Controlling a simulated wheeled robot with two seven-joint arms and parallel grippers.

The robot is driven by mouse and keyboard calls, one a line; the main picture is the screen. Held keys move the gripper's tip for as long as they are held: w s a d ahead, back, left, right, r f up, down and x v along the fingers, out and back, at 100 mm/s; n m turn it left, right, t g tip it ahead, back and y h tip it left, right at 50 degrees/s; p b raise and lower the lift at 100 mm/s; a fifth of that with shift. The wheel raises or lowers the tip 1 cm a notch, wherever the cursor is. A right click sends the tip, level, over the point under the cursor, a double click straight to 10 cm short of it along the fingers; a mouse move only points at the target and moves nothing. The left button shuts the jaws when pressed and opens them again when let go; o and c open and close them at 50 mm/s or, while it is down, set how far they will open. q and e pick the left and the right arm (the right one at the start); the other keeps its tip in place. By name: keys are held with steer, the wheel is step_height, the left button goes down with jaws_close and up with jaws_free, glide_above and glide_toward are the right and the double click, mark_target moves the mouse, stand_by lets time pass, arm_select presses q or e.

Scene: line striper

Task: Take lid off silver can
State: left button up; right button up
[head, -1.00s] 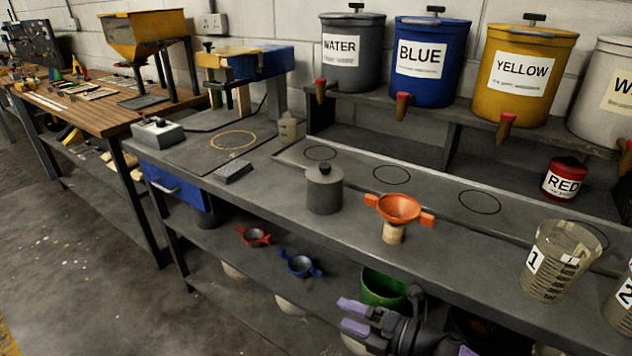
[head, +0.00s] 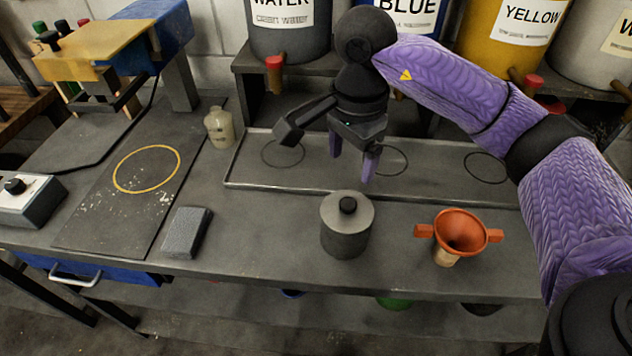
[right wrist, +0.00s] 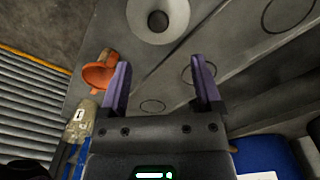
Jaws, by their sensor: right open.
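The silver can (head: 345,238), a squat grey cylinder, stands upright on the grey bench. Its flat lid (head: 330,208) with a round black knob (head: 347,205) is on top. The can also shows in the right wrist view (right wrist: 178,28), at the top edge, beyond the fingertips. My right gripper (head: 353,166) points downward with its purple fingers apart, above and behind the can, and does not touch it. In the right wrist view the gap between the fingers (right wrist: 160,72) is empty. My left gripper is out of view.
An orange funnel (head: 440,232) on a small stand is right of the can. A grey block (head: 186,232) and a small beige bottle (head: 219,130) are to the left. A shallow tray (head: 232,172) lies behind. Large buckets (head: 290,35) stand on the raised shelf.

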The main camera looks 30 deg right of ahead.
mark_target(348, 203)
steer(key=f, duration=0.5)
steer(key=f+b, duration=0.1)
steer(key=f, duration=0.3)
steer(key=shift+s+d+f, duration=0.15)
steer(key=shift+d+f, duration=0.05)
steer(key=shift+f, duration=0.15)
jaws_close()
